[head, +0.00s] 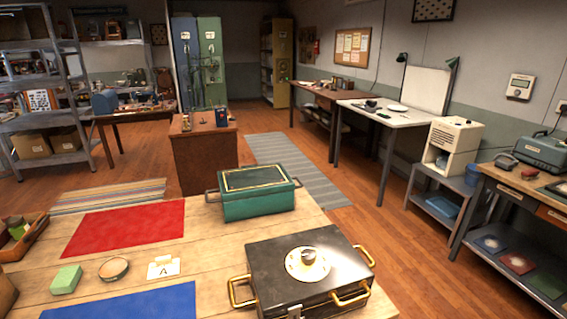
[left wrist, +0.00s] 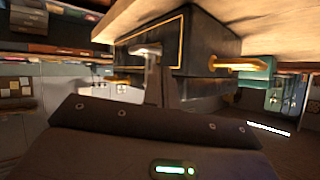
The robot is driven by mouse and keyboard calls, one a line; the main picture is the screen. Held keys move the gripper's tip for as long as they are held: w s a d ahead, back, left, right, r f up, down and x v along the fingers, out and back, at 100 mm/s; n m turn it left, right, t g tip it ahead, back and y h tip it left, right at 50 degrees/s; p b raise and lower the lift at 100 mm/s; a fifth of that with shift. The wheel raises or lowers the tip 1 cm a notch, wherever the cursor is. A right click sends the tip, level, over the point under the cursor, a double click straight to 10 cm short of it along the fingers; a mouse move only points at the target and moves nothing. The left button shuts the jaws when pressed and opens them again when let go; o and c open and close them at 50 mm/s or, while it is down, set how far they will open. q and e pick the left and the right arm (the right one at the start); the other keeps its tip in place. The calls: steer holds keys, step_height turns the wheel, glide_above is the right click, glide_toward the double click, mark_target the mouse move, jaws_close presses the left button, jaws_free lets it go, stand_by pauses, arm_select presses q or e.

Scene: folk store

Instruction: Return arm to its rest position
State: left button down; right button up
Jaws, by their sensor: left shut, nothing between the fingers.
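My left gripper (left wrist: 156,60) shows in the left wrist view, its dark body across the bottom and its fingers pointing up the picture. It is shut and holds nothing. The black box (left wrist: 210,40) with gold trim and gold handles appears behind the fingers; whether they touch it I cannot tell. In the head view the black box (head: 284,265) stands closed at the front right of the wooden table (head: 215,262). Neither gripper nor arm shows in the head view.
A green box (head: 257,196) stands behind the black box. A red mat (head: 125,228), a blue mat (head: 140,303), a green block (head: 66,279), a round dish (head: 113,269) and a card marked A (head: 163,268) lie on the table's left part. Open floor lies right of the table.

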arm_select(q)
steer(key=s+a+f+n+g+y, duration=0.3)
steer(key=s+a+f, duration=0.3)
steer(key=s+a, duration=0.45)
steer(key=s+a+f+n+g+y, duration=0.35)
steer(key=s+a+f, duration=0.35)
steer(key=s+a, duration=0.3)
step_height(320, 180, down, 27)
steer(key=g, duration=0.1)
steer(key=s+a+f+g, duration=0.1)
steer(key=s+a+f, duration=0.2)
steer(key=s+f, duration=1.1)
steer(key=s, duration=0.2)
steer(key=shift+s+a+f, duration=0.2)
steer(key=shift+s+f, duration=0.15)
steer(key=shift+g, duration=0.25)
